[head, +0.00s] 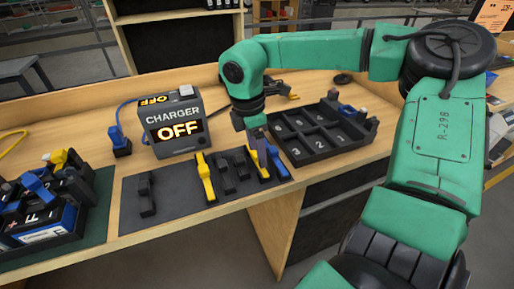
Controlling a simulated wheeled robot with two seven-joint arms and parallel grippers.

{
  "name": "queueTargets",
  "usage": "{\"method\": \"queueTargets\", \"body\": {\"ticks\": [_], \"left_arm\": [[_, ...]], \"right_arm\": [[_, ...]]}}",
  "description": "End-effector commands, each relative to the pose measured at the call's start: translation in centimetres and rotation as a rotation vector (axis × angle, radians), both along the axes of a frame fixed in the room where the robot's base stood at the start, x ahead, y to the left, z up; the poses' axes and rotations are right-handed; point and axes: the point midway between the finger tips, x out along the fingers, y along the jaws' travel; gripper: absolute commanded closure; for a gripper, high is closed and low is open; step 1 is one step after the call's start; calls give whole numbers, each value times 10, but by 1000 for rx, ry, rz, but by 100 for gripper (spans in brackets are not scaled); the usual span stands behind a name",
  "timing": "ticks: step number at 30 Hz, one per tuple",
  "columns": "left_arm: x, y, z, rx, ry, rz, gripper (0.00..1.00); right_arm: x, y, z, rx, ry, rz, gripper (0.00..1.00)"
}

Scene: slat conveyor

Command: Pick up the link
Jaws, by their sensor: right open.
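Several links lie on the dark mat (175,208): a yellow link (206,180), a second yellow link (258,163), a blue link (277,166) and dark ones (147,194). Which one the task means I cannot tell. My right gripper (254,132) points down just above and behind the second yellow and blue links at the mat's right end. It is open, but its fingers are small and partly hidden by the wrist. I see nothing held in it. My left gripper is not in view.
A charger box (172,128) reading OFF stands behind the mat. A black numbered tray (330,150) is to the right. A blue item (119,141) stands left of the charger. A dark crate of batteries (45,215) fills the left.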

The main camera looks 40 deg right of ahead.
Motion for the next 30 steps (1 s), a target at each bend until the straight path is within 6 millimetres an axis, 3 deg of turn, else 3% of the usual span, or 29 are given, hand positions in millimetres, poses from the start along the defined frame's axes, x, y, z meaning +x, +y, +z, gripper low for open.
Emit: {"method": "queueTargets", "body": {"ticks": [5, 9, 10, 11, 23, 26, 30], "left_arm": [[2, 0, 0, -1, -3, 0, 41], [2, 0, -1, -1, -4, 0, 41], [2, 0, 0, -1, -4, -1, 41], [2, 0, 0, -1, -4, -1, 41], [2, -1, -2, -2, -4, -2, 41], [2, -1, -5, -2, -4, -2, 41], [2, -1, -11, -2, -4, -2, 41]], "right_arm": [[0, 0, -1, 0, -1, 0, 30], [0, 0, -1, 0, -1, 0, 84], [0, 0, -1, 0, -1, 0, 95], [0, 0, -1, 0, -1, 0, 100], [1, 0, 7, 0, -1, -1, 100], [1, 0, 21, -3, -4, 0, 100], [1, 0, 60, -3, -8, -2, 100]]}}
